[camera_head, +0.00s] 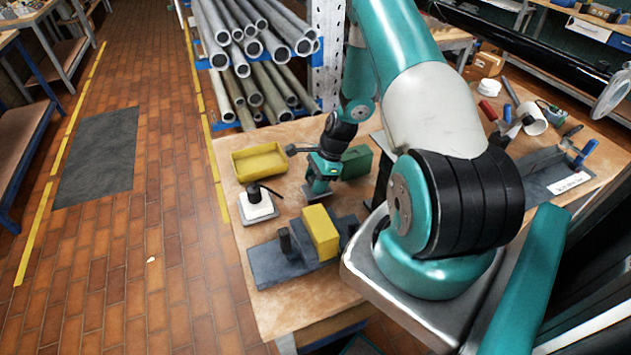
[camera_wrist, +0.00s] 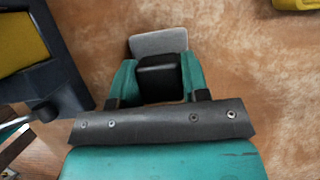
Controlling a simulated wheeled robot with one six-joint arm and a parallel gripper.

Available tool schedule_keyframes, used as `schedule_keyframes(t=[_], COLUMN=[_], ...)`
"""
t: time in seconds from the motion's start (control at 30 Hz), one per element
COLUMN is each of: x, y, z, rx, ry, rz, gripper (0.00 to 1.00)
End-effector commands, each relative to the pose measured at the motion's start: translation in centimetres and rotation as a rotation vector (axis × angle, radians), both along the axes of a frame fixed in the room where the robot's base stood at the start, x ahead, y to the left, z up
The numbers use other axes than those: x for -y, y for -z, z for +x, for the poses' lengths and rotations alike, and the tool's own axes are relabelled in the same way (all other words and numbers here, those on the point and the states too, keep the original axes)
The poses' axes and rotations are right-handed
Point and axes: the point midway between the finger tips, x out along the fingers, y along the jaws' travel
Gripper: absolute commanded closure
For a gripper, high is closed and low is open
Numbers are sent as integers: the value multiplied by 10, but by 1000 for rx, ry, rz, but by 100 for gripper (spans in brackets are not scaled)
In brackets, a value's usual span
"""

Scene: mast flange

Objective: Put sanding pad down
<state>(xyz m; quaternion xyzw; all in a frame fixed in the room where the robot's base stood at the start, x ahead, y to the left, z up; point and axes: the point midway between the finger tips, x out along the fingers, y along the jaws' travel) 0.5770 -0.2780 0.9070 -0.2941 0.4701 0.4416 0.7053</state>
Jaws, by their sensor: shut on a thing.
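My gripper (camera_head: 320,185) is low over the wooden workbench, pointing down. In the wrist view, its two teal fingers (camera_wrist: 158,82) are shut on the black grip (camera_wrist: 160,75) of the sanding pad. The pad's flat grey plate (camera_wrist: 158,42) shows beyond the fingers. In the head view my gripper mostly hides the pad. I cannot tell whether the plate touches the bench top (camera_head: 285,290) or hangs just above it.
A dark vise (camera_head: 272,266) holding a yellow block (camera_head: 320,232) stands in front. A yellow tray (camera_head: 259,162) and a white pot with a dark handle (camera_head: 256,207) are to the left. A green box (camera_head: 357,162) is behind right. Bare bench lies between them.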

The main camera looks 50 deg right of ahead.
Motion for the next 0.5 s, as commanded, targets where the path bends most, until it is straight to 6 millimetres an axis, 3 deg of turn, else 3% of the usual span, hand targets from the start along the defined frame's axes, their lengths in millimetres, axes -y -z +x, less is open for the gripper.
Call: schedule_keyframes(t=[0.1,0.47,0.5], x=[0,0,0], y=[10,16,15], z=[0,0,0], rx=[-1,0,0], ry=[0,-1,-1], rz=[0,0,0], gripper=[88,88,51])
